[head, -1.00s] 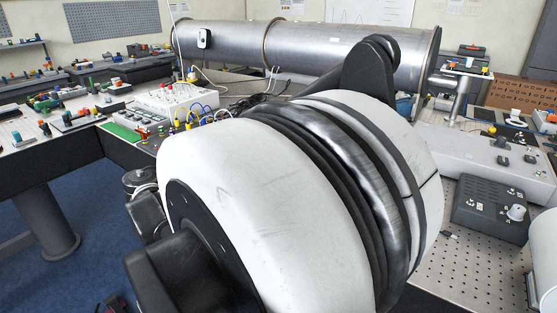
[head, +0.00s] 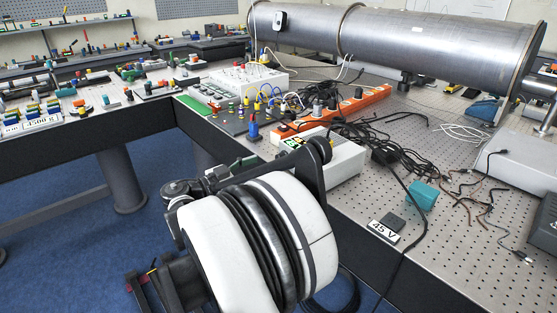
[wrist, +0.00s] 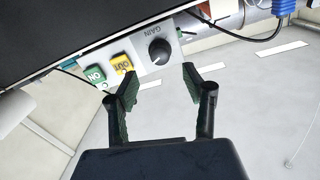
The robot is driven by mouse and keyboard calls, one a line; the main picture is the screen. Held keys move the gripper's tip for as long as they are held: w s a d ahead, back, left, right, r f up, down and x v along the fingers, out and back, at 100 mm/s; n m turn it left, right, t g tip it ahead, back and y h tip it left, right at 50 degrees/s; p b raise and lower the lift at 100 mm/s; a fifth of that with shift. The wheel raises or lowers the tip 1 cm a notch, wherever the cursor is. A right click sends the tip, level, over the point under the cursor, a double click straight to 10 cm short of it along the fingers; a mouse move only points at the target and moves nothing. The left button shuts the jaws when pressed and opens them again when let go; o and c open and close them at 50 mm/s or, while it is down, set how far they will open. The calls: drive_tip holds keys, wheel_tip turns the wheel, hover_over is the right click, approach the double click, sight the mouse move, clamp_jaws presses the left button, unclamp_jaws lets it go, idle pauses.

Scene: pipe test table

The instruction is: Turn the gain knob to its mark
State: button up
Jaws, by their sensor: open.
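In the wrist view the gain knob (wrist: 160,50) is black and round, on a pale panel (wrist: 149,68) with the word GAIN, upside down here, beside it. A small light line shows on the knob; I cannot make out a target mark. My gripper (wrist: 160,73) is open and empty. Its two fingers point toward the panel, on either side of the knob in the picture and apart from it. A yellow OUT button (wrist: 122,64) and a green ON button (wrist: 95,74) sit left of the knob. In the head view the white box (head: 338,160) stands at the table edge; its knob is hidden.
An orange power strip (head: 345,108) and loose black cables (head: 400,155) lie behind the box. A teal block (head: 422,196) and a 45 V label (head: 384,231) are to its right. A white unit with coloured plugs (head: 240,85) stands behind left. Open floor lies left.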

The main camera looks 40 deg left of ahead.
sight(277, 160)
drive_tip(key=x, duration=0.8)
drive_tip(key=shift+c, duration=0.5)
clamp_jaws()
